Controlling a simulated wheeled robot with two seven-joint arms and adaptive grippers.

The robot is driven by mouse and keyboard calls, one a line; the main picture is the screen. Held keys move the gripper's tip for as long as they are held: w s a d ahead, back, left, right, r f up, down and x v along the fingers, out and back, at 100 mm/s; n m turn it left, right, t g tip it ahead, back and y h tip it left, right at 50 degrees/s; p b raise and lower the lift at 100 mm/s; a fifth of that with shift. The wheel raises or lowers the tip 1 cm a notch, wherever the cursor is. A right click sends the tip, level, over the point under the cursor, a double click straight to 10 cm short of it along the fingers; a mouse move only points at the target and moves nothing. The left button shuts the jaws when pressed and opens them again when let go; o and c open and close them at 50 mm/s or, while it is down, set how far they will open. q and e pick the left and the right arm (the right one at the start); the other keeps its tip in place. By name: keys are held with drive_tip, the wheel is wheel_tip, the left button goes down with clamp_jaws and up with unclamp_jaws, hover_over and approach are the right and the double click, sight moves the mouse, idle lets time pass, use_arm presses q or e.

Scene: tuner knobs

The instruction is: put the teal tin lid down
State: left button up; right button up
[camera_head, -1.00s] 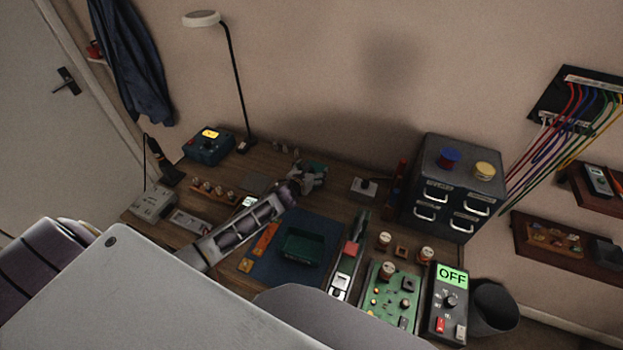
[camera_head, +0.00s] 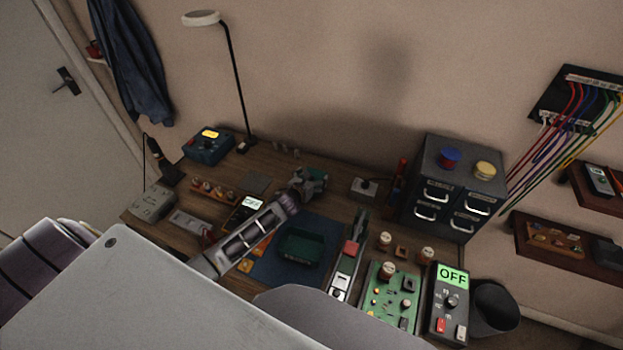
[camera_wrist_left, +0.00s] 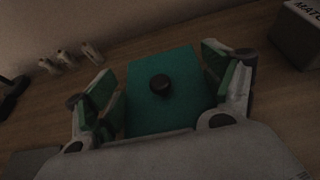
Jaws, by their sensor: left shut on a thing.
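The teal tin lid (camera_wrist_left: 165,110) is a flat teal rectangle with a round black knob (camera_wrist_left: 160,85) on top. In the left wrist view it lies between the two green-padded fingers of my left gripper (camera_wrist_left: 168,92), which is shut on it. In the head view the lid (camera_head: 318,173) shows partly behind the left gripper (camera_head: 312,182), over the back middle of the desk. I cannot tell whether it touches the desk. A dark green open tin (camera_head: 302,247) sits on the blue mat (camera_head: 265,268), nearer than the lid. My right gripper is not in view.
A small grey box with a knob (camera_head: 364,188) stands right of the lid, before the dark drawer cabinet (camera_head: 455,190). A dark flat square (camera_head: 256,182) lies to the left.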

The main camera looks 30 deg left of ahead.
use_arm(q)
drive_tip(key=shift+f+b, duration=0.3)
drive_tip(key=shift+f, duration=0.3)
drive_tip(key=o, duration=0.9)
drive_tip(key=shift+r, duration=0.1)
drive_tip(key=shift+r+p, duration=0.35)
drive_tip(key=shift+r, duration=0.2)
drive_tip(key=shift+v, duration=6)
